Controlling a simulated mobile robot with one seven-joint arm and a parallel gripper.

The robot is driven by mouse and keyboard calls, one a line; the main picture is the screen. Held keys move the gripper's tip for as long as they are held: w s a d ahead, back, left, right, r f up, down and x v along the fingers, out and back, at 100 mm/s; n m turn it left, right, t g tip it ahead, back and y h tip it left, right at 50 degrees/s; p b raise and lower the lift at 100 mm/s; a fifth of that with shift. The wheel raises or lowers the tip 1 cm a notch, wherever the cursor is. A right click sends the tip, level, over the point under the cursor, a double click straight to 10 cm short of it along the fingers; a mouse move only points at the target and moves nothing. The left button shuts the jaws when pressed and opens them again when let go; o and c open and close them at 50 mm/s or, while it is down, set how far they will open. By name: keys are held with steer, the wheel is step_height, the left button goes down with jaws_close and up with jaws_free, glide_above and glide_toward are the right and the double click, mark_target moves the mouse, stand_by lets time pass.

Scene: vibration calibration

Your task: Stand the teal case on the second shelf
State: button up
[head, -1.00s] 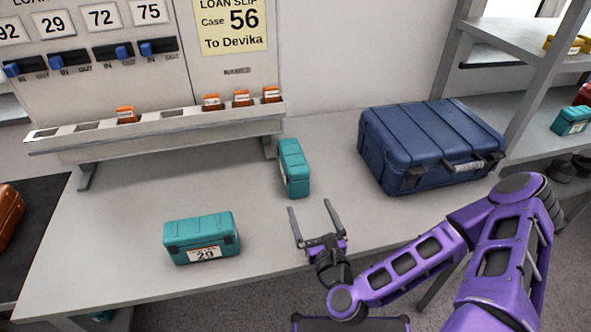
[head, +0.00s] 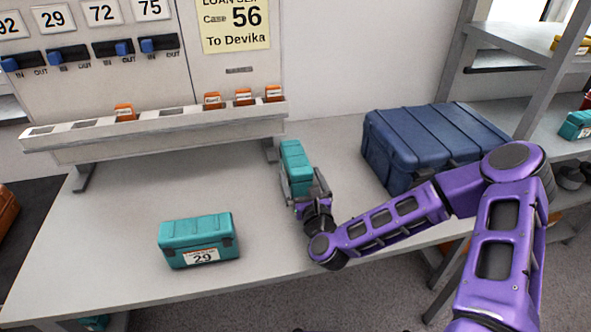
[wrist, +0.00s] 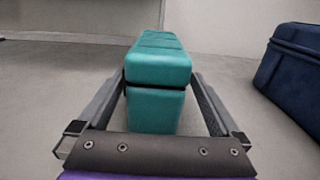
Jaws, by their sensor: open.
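A teal case (head: 295,161) stands upright on the grey table near the right end of the slotted rack. My gripper (head: 301,184) is open around it, one finger on each side. In the wrist view the teal case (wrist: 158,85) sits between the fingers of my gripper (wrist: 157,100), with a visible gap at the right finger. A second teal case (head: 199,241), labelled 29, lies on the table at the front left. A shelf unit (head: 535,45) stands at the right; another teal case (head: 578,125) is on one of its lower boards.
A large blue case (head: 435,145) lies on the table to the right of my gripper. The slotted rack (head: 160,128) with several orange tags and the board with a loan slip (head: 234,22) for case 56 stand behind. Bare table lies between the two teal cases.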

steer(key=shift+a+x, duration=0.2)
steer(key=shift+x, duration=2.15)
steer(key=shift+r, duration=0.1)
jaws_close()
